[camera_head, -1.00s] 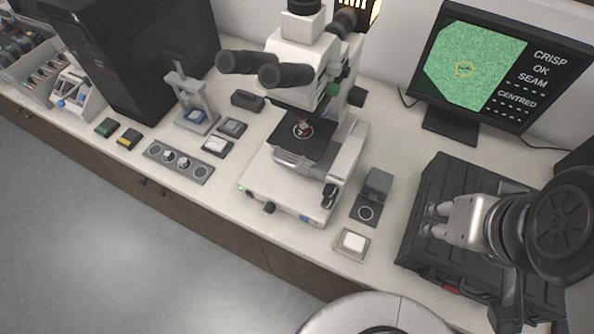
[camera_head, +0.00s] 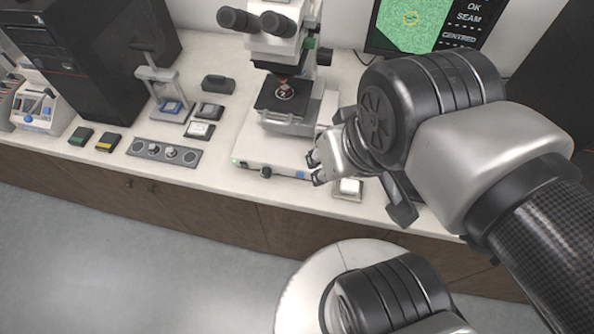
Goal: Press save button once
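A small blue button (camera_head: 300,174) is on the front face of the microscope base. I cannot tell from labels which one is save. My gripper (camera_head: 316,168) is empty, its two fingertips apart, pointing left over the front right of the microscope base, up and left of the white button. The monitor (camera_head: 412,22) shows a green image and the words OK, SEAM and CENTRED.
The microscope (camera_head: 280,95) stands just left and behind my gripper. A knob panel (camera_head: 163,151), small boxes and a press stand (camera_head: 163,95) are further left. My arm hides much of the bench at the right. The floor in front is clear.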

